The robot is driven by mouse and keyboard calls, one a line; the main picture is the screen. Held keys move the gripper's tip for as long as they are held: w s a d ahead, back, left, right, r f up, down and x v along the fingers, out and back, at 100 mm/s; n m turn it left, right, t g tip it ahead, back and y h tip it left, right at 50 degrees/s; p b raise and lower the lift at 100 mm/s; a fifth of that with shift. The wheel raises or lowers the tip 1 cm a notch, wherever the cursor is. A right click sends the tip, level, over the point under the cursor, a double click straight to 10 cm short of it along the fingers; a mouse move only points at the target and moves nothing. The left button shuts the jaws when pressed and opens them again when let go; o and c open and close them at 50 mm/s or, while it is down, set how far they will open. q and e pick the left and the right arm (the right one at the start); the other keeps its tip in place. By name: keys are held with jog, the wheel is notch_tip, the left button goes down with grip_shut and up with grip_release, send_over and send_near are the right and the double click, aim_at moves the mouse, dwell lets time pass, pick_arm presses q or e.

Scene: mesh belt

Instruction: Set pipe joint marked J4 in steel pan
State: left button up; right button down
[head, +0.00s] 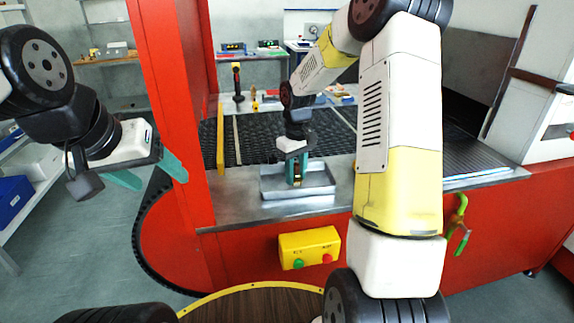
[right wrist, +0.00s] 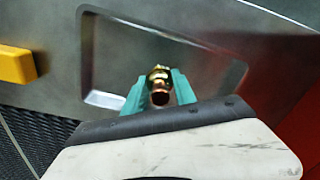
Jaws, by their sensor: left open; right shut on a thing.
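A brass-coloured pipe joint (right wrist: 159,82) is between the teal fingers of my right gripper (right wrist: 160,90) in the right wrist view. No J4 mark can be read on it. The right gripper is shut on the joint, and in the head view the gripper (head: 296,172) points down over the steel pan (head: 318,192). The pan is a shallow rectangular tray on the metal ledge; its inside also shows in the right wrist view (right wrist: 105,60). I cannot tell whether the joint touches the pan floor. My left gripper (head: 150,175) is open and empty at the left, away from the ledge.
A black mesh belt (head: 265,135) lies behind the ledge. A red post (head: 165,80) stands between my left arm and the pan. A yellow button box (head: 309,248) is on the red front below, and a green handle (head: 458,225) hangs at the right.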

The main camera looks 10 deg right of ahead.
jog(key=c, duration=1)
grip_release()
jog(key=shift+f, duration=0.1)
